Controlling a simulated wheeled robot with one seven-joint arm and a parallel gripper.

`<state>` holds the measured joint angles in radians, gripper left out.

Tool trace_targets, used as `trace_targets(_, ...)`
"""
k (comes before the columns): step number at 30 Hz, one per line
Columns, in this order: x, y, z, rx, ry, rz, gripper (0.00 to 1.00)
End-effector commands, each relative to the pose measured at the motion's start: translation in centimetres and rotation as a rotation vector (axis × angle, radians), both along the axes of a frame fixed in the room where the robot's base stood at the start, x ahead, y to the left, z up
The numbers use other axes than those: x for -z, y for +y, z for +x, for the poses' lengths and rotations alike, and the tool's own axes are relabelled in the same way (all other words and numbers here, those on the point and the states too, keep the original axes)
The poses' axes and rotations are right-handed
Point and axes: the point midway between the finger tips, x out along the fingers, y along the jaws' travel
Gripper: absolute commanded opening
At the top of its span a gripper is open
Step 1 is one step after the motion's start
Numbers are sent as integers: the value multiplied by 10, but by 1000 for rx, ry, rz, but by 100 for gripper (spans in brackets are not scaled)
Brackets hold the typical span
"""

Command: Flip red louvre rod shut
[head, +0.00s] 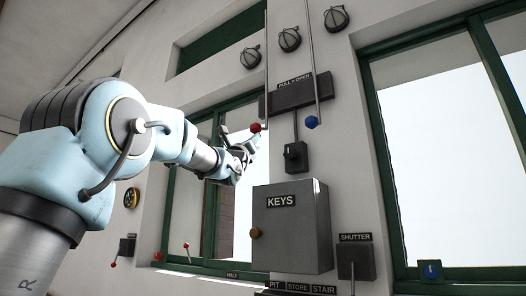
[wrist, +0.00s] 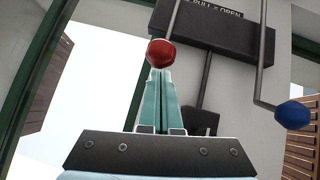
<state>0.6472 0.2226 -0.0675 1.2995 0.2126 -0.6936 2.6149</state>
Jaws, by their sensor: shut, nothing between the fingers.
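The red louvre rod ends in a red knob (head: 255,127) and hangs down in front of the dark "PULL = OPEN" plate (head: 300,93). The red knob (wrist: 161,53) also shows in the wrist view, just past my fingertips. My gripper (head: 250,143) is shut and empty, its tips close below the red knob. I cannot tell whether they touch it. A second rod with a blue knob (head: 312,122) hangs to the right; its knob (wrist: 293,115) also shows at the right of the wrist view.
A grey KEYS cabinet (head: 290,228) juts from the wall below my gripper. A small dark switch box (head: 296,156) sits under the plate. A SHUTTER box (head: 356,262) is lower right. Green-framed windows stand on both sides.

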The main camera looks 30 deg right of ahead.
Motion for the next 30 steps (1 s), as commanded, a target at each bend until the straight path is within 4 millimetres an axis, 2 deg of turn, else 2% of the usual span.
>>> trace_targets(1,-10,5,-1,-2,-5,-4,0)
trace_targets(6,-36,6,-2,0,-5,-6,0)
trace_targets(13,-66,6,-2,-1,-5,-5,0)
trace_targets(18,-74,7,-2,0,-4,-5,0)
trace_targets(30,-71,9,-2,0,-6,-8,0)
